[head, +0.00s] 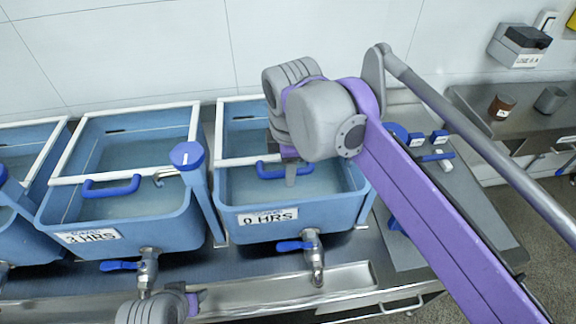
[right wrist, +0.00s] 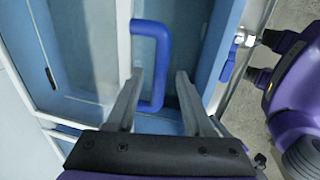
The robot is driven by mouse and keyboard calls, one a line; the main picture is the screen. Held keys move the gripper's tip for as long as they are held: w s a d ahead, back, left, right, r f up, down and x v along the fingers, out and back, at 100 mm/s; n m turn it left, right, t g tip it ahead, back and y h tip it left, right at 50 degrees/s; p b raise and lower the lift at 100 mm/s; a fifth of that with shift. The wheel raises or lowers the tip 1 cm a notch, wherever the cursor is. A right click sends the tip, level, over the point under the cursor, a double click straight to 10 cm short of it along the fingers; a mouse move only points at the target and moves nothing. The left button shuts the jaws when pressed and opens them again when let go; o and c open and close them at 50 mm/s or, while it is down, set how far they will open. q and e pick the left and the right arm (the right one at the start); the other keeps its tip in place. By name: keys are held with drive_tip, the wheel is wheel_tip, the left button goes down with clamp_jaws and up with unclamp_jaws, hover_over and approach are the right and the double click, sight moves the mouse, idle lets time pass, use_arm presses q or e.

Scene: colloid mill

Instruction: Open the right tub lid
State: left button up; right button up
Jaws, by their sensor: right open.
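The right tub (head: 225,205), blue and marked "0 HRS", has a clear lid with a white frame (head: 240,160) lying flat over it. The lid's blue U-shaped handle (head: 262,172) is partly hidden by my right gripper (head: 291,178). In the right wrist view the handle (right wrist: 160,60) runs between the open fingers of my right gripper (right wrist: 159,78), one finger inside its loop and one outside, not closed on it. My left gripper (head: 192,301) is low at the bottom edge, in front of the tubs; its fingers are unclear.
Taps (head: 312,262) with blue levers jut from the fronts. A side counter (head: 520,130) holds two small cups.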

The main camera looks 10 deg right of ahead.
clamp_jaws()
idle(0.3)
idle(1.2)
